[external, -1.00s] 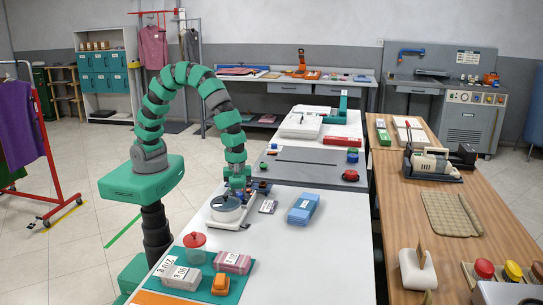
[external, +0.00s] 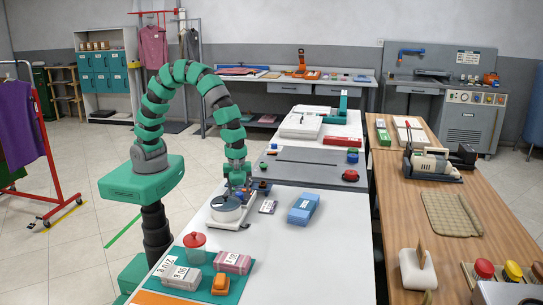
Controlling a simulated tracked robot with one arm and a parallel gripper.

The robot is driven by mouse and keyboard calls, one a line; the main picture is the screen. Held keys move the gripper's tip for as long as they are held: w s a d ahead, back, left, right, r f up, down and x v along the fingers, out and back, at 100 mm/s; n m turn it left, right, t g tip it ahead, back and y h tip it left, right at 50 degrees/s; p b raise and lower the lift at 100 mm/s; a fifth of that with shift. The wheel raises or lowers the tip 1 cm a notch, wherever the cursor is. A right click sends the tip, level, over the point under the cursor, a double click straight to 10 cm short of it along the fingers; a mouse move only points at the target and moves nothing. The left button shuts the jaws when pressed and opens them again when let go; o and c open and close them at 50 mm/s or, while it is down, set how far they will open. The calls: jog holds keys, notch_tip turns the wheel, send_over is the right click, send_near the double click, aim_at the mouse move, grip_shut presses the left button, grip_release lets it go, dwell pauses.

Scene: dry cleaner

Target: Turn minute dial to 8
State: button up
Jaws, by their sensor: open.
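A round grey dial device (external: 226,207) on a white base stands on the near white table; it may be the minute dial, but no numbers on it can be read from here. My arm arches over from the left, and my gripper (external: 237,190) points down at the far right side of the dial device. The gripper is open. The fingertips are small in this view, and I cannot tell whether they touch the dial.
A small labelled card (external: 268,207) and a blue box (external: 303,209) lie right of the dial device. A teal mat (external: 203,280) in front holds a red-lidded jar (external: 195,247), labelled packs and an orange item (external: 220,284). A red button (external: 350,175) is on the grey surface behind.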

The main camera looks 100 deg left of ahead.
aim_at(238, 193)
notch_tip(238, 193, up, 12)
jog(key=shift+s, duration=0.2)
dwell(0.4)
